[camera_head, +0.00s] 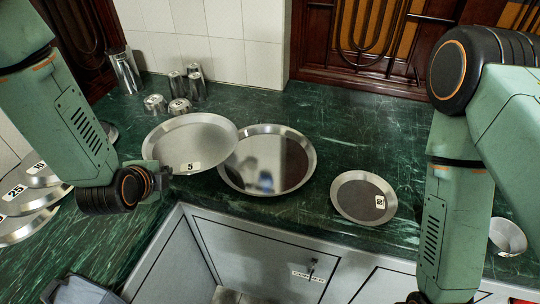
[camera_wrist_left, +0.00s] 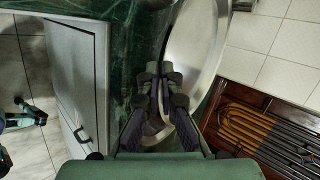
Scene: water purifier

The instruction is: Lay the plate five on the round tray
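Plate five (camera_head: 205,138) is a shallow silver dish with a white label reading 5. It is at the middle left in the head view, tilted, its right edge overlapping the left part of the round tray (camera_head: 286,160). The tray lies on the green counter, its dark inside reflecting. My left gripper (camera_head: 163,172) is at the plate's near-left rim, and in the left wrist view its fingers (camera_wrist_left: 158,88) are shut on the rim of plate five (camera_wrist_left: 188,40). Whether the plate touches the tray is unclear. My right gripper is outside both views.
A smaller plate labelled 8 (camera_head: 354,200) lies right of the tray. Several labelled plates (camera_head: 35,200) are at the left. Metal cups (camera_head: 194,83) stand at the back left by the tiled wall. A small bowl (camera_head: 507,237) sits at the right edge. The counter behind the tray is clear.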

